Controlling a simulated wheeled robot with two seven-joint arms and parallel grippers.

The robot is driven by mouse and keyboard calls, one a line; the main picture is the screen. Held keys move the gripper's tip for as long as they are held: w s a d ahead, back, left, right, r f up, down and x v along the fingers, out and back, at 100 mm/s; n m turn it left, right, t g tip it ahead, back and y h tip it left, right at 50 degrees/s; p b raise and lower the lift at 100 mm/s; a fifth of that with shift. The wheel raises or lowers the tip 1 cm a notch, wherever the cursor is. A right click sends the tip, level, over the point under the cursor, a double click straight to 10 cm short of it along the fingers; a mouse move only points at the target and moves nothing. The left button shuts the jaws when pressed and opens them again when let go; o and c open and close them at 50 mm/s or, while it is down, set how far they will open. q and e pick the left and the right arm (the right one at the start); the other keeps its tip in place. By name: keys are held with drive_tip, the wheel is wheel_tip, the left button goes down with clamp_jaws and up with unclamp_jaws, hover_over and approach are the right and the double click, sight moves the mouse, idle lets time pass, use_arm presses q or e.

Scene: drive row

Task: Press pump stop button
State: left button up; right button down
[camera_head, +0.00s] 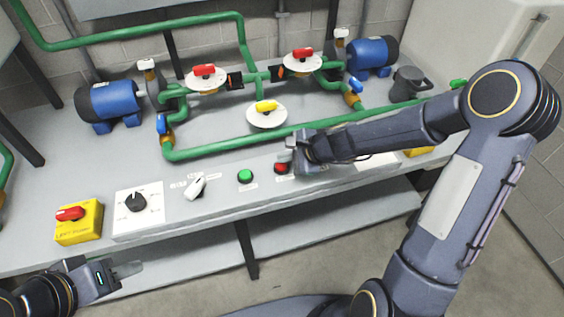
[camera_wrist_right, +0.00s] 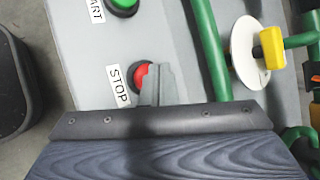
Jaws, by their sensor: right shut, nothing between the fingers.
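The red pump stop button (camera_head: 281,168) is on the front panel of the grey bench, right of the green start button (camera_head: 245,176). In the right wrist view the red button (camera_wrist_right: 141,77) sits beside a "STOP" label (camera_wrist_right: 118,86), and the green button (camera_wrist_right: 122,4) is at the top edge. My right gripper (camera_head: 287,157) is shut and empty, with its fingertips at the red button. In the wrist view the fingers (camera_wrist_right: 157,80) cover the button's right part; I cannot tell whether they touch it. My left gripper (camera_head: 128,269) is low at the left, away from the bench controls.
Green pipes (camera_head: 210,152) run above the panel with blue pumps (camera_head: 110,102) and valves with red and yellow handles (camera_head: 266,106). A white selector switch (camera_head: 195,186), black dial (camera_head: 135,202) and yellow box with red handle (camera_head: 78,222) are to the left.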

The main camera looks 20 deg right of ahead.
sight(285, 166)
wheel_tip(285, 166, up, 6)
drive_tip(key=p, duration=0.5)
idle(0.5)
idle(0.4)
drive_tip(key=s+r+n, duration=0.9)
drive_tip(key=s+r, duration=0.2)
drive_tip(key=r, duration=0.1)
drive_tip(key=s+d+n+h, duration=0.1)
drive_tip(key=s+d+n, duration=0.1)
drive_tip(key=s, duration=0.6)
drive_tip(key=s+d+n+g+h, duration=0.1)
drive_tip(key=s+d+n, duration=0.2)
drive_tip(key=s+n, duration=0.2)
drive_tip(key=s, duration=0.3)
drive_tip(key=shift+r+n+h+p, duration=0.25)
drive_tip(key=shift+n+h+p, duration=0.05)
drive_tip(key=shift+p, duration=0.05)
